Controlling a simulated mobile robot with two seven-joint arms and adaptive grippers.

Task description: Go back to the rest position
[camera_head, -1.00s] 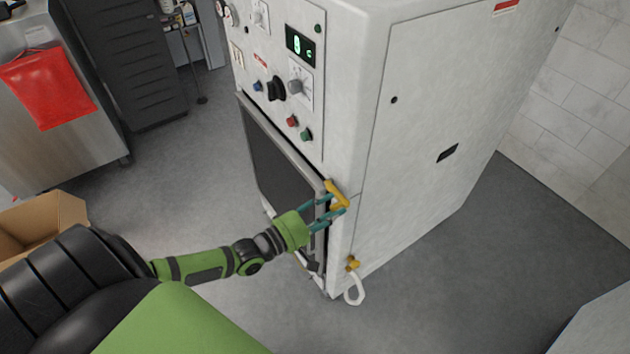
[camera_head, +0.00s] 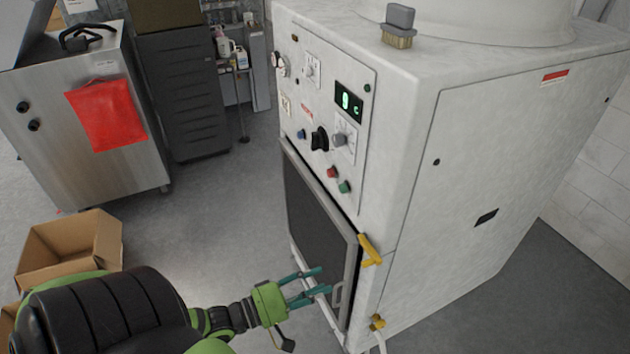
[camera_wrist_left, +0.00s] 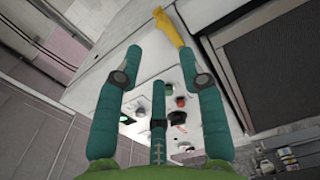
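My left gripper (camera_head: 318,284) is in front of the ozone washer (camera_head: 455,150), low beside its dark door (camera_head: 318,218). The gripper is open and empty, with a gap between it and the yellow door latch (camera_head: 370,249). In the left wrist view the spread teal fingers (camera_wrist_left: 165,70) have nothing between them, and the yellow latch (camera_wrist_left: 170,28) shows beyond them. The door looks shut in its frame. My right gripper is in neither view.
A cardboard box (camera_head: 70,250) stands on the floor at the left, near my arm. A steel cabinet with a red cloth (camera_head: 106,115) and a dark drawer unit (camera_head: 180,90) stand behind. A brush (camera_head: 398,27) sits on the washer. Floor between them is clear.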

